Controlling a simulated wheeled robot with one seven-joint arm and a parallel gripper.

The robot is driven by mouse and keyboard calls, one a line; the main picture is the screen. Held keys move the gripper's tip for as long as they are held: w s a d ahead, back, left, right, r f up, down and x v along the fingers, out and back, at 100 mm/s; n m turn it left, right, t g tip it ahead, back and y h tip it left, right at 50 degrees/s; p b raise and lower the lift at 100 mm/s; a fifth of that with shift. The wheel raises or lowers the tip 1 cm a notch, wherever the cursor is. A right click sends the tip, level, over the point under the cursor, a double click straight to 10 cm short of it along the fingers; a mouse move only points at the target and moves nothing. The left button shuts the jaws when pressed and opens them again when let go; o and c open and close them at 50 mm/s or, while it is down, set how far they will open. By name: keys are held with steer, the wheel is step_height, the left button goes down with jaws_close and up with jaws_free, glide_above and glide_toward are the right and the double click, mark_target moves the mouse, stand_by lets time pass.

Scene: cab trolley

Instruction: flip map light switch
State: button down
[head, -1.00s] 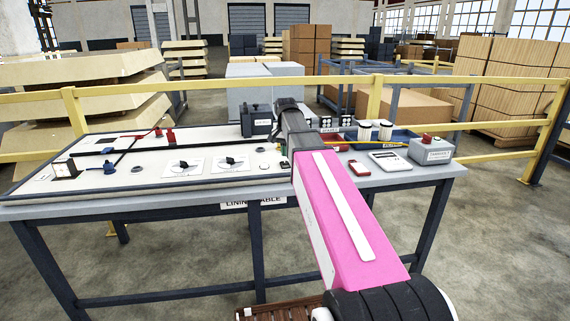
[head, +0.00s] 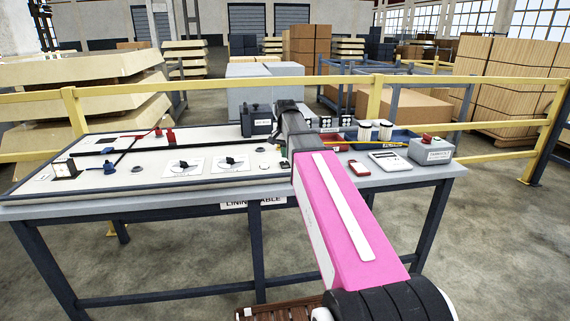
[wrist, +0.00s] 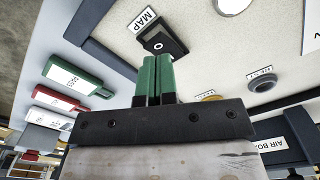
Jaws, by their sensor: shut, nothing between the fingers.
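The map light switch (wrist: 165,44) is a small black rocker with a white ring mark, set in the pale panel beside a white label reading MAP (wrist: 142,20). It shows near the top middle of the wrist view. My gripper (wrist: 158,57) has two green fingers pressed together, with nothing between them. Its tips lie right at the near edge of the switch in the picture; I cannot tell whether they touch it.
The lining table (head: 170,205) carries a white panel with two rotary knobs (head: 183,165). A green tag (wrist: 75,76) and a red tag (wrist: 55,98) lie beside the panel. A calculator (head: 388,161) and a grey box with a red button (head: 431,150) stand at right. A yellow rail runs behind.

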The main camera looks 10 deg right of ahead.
mark_target(285, 163)
steer(key=shift+f, duration=1.35)
stand_by(0.8)
steer(key=shift+r, duration=3.5)
